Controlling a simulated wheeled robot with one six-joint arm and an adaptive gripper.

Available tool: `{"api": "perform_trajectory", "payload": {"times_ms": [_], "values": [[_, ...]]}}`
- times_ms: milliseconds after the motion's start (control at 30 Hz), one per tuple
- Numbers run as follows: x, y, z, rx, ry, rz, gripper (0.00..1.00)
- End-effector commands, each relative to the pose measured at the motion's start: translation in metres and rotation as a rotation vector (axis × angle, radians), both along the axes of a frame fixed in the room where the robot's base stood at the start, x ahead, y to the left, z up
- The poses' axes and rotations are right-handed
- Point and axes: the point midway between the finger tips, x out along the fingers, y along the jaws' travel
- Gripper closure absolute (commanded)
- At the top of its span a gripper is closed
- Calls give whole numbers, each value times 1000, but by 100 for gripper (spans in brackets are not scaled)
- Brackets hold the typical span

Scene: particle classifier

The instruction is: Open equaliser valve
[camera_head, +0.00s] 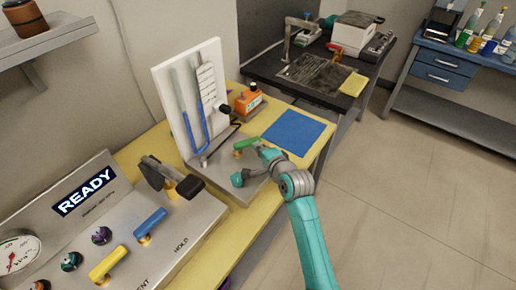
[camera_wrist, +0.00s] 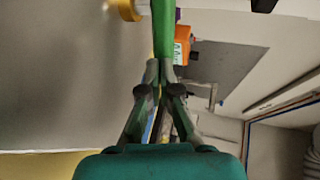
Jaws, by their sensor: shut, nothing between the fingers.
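The green valve handle (camera_head: 246,144) sits on a brass stem on the small grey panel at the foot of the white manometer board (camera_head: 203,92); I take it to be the equaliser valve. My gripper (camera_head: 262,151) is close to the right end of this handle. In the wrist view the green handle (camera_wrist: 164,30) runs up from my fingertips (camera_wrist: 160,75), which are together and hold nothing. I cannot tell whether they touch the handle. The brass stem (camera_wrist: 127,9) shows at the upper left there. The board carries a U-shaped tube with blue liquid.
A grey console (camera_head: 110,225) with a READY display, a gauge, knobs, and yellow, blue and black handles stands at lower left. An orange box (camera_head: 248,101) and blue mat (camera_head: 293,131) lie beyond the panel. The floor at right is clear.

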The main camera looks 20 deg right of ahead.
Motion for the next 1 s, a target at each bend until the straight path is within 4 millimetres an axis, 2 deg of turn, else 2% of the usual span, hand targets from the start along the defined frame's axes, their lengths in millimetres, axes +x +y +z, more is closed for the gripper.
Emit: {"api": "perform_trajectory", "payload": {"times_ms": [533,833,1000], "values": [[6,-4,0,1,0,89,100],[17,-8,1,2,-1,232,100],[23,-7,0,0,-1,230,100]]}}
